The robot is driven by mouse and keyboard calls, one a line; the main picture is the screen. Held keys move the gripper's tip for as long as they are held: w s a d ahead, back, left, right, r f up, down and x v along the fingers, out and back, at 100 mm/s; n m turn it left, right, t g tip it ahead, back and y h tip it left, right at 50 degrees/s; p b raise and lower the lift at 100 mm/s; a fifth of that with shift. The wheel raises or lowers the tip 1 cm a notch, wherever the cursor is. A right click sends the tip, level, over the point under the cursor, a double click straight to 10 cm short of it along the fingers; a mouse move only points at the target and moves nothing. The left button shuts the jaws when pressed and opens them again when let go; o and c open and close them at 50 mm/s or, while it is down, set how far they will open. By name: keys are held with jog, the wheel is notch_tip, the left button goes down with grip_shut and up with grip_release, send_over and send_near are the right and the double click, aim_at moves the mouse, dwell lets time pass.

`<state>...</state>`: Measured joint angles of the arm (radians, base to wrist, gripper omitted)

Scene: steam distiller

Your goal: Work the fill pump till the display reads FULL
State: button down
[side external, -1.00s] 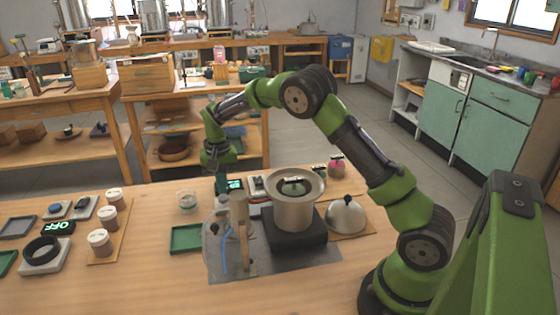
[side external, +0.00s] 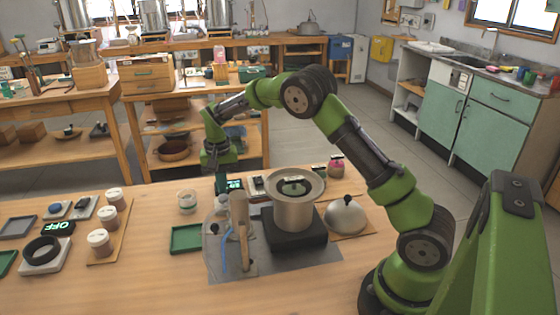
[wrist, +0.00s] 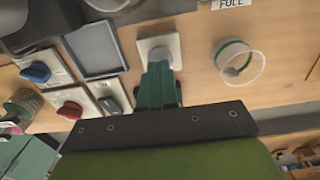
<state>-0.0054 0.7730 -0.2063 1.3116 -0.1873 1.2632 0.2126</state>
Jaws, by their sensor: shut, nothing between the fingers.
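My gripper (side external: 221,188) points down at the back of the bench, behind the distiller. In the wrist view its green fingers (wrist: 158,72) are together and empty. Their tips are over or against a round grey knob (wrist: 159,50) on a pale square plate, apparently the pump; I cannot tell whether they touch. The small dark display (side external: 236,184) beside the fingers shows green characters too small to read. The metal distiller pot (side external: 293,210) stands on a black base.
A clear cup with a green band (wrist: 238,62) stands near the knob, also in the side view (side external: 187,202). A wooden post (side external: 239,225) stands in front of my gripper. Blue (wrist: 37,72) and red (wrist: 69,110) knobs sit on plates. A domed lid (side external: 345,214) is right.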

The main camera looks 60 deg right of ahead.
dwell(0.5)
jog(key=shift+f, duration=1.4)
jog(key=shift+r, duration=2.4)
